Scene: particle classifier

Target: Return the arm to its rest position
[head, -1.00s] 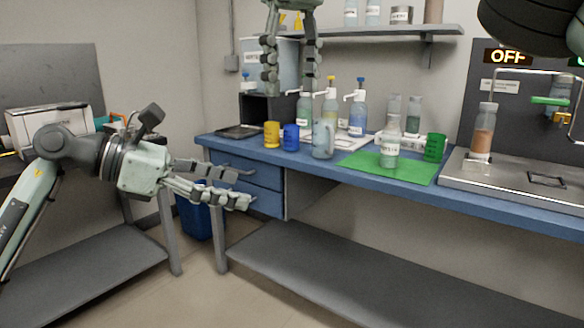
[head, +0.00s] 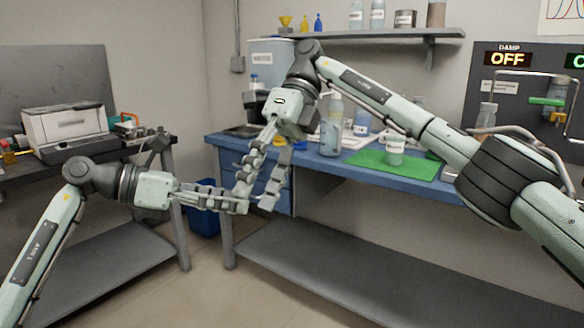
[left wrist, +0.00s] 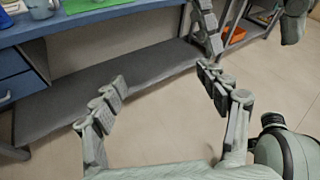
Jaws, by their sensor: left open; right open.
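My left gripper (head: 235,200) comes in from the left in the head view, in front of the bench's left end, with its fingers pointing right. It is open and holds nothing; in the left wrist view (left wrist: 160,82) its two fingers stand wide apart over the floor and a lower shelf. My right gripper (head: 255,197) hangs from the arm coming in from the right. Its fingers point down, open and empty, in front of the blue drawers. The two grippers' fingertips overlap in the head view; I cannot tell whether they touch.
The blue bench (head: 335,165) carries several bottles and a green mat (head: 420,170), partly hidden by my right arm. A printer (head: 65,128) stands on the left table. A wall shelf (head: 400,33) is above the bench. A blue bin (head: 203,220) is below.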

